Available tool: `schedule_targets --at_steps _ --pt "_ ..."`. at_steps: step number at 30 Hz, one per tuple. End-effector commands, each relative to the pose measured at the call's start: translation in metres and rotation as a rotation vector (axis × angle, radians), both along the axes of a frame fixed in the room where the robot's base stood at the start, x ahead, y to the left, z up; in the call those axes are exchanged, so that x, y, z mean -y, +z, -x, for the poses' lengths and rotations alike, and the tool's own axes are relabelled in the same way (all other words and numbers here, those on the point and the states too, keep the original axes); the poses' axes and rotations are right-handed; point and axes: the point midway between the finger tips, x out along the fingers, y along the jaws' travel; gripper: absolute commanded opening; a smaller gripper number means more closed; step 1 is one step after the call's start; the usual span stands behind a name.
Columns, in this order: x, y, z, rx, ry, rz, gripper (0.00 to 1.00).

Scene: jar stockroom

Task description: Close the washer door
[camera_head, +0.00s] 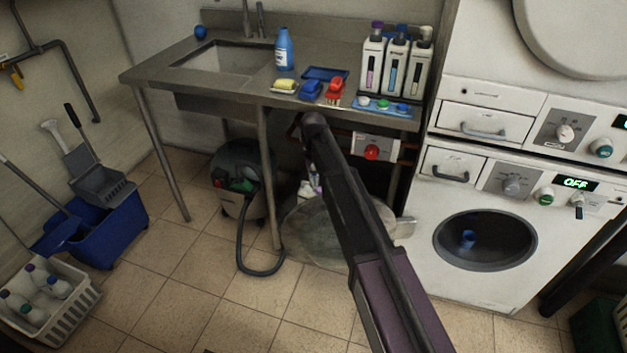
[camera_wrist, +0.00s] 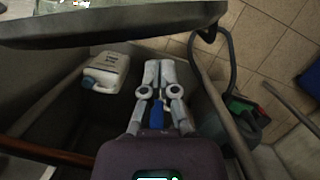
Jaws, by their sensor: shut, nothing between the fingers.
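The washer (camera_head: 462,195) stands at the right, its display reading OFF. Its round opening (camera_head: 485,240) is uncovered and dark, with a small blue thing inside. The round glass door (camera_head: 330,235) is swung wide open to the left of the opening, partly hidden behind my arm. Its pale handle (camera_head: 405,227) is at its right side. In the wrist view, a rim with a glassy pane, apparently the door (camera_wrist: 120,32), crosses the top left. My gripper (camera_wrist: 157,68) is shut and empty below that rim, apart from it in the picture. It is hidden in the head view.
A steel sink bench (camera_head: 215,83) stands left of the washer, with bottles and brushes on top. Beneath it are a vacuum (camera_head: 238,175) with a hose and a white jug (camera_wrist: 107,72). A blue bucket (camera_head: 115,230) stands left. Floor in front is mostly clear.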

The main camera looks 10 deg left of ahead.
Motion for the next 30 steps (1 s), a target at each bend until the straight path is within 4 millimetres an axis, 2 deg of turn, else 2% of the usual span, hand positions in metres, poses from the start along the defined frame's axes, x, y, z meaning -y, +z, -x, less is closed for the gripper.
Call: schedule_targets --at_steps 3,10,30 --pt "0.001 -0.012 0.003 0.0 0.0 0.0 0.0" --pt "0.002 -0.023 0.005 0.0 0.0 0.0 0.0" --pt "0.002 -0.025 0.008 0.0 0.004 0.0 0.0"
